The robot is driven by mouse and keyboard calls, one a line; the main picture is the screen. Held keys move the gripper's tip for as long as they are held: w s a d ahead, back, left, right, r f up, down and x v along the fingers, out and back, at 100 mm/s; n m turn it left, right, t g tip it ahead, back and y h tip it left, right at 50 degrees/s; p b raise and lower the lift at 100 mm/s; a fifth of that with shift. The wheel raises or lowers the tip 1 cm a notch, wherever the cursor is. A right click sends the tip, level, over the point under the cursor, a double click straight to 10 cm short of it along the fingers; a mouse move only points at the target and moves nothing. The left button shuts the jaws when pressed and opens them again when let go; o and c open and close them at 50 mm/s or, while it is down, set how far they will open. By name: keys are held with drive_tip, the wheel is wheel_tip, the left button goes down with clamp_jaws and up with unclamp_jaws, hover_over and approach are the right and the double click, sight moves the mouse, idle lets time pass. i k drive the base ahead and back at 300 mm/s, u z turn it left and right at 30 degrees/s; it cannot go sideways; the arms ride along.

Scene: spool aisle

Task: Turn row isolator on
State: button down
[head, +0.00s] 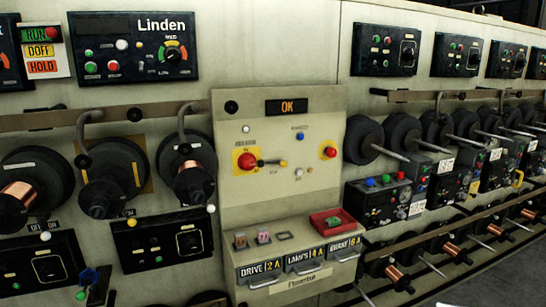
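The central cream control panel (325,110) carries a red rotary switch on a yellow plate (246,161), left of its middle. Small lettering above this switch is too blurred to read surely; it looks like the row isolator. Its dark handle appears to point right, towards a small orange-tipped piece (283,163). Small marks beside it are unreadable, so I cannot tell its setting. A lit display (287,107) above reads "OK". My gripper is not in the head view.
Below, a ledge holds a red tray (345,214) above labelled fuse drawers (297,262). Spools on spindles (112,178) stick out on the left, and more (365,140) on the right. The space before the panel looks clear.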

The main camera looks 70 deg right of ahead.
sight(247, 162)
drive_tip(key=u, duration=0.95)
drive_tip(key=k, duration=0.15)
drive_tip(key=z, duration=3.35)
drive_tip(key=k, duration=0.6)
drive_tip(key=u, duration=0.1)
drive_tip(key=i, duration=0.55)
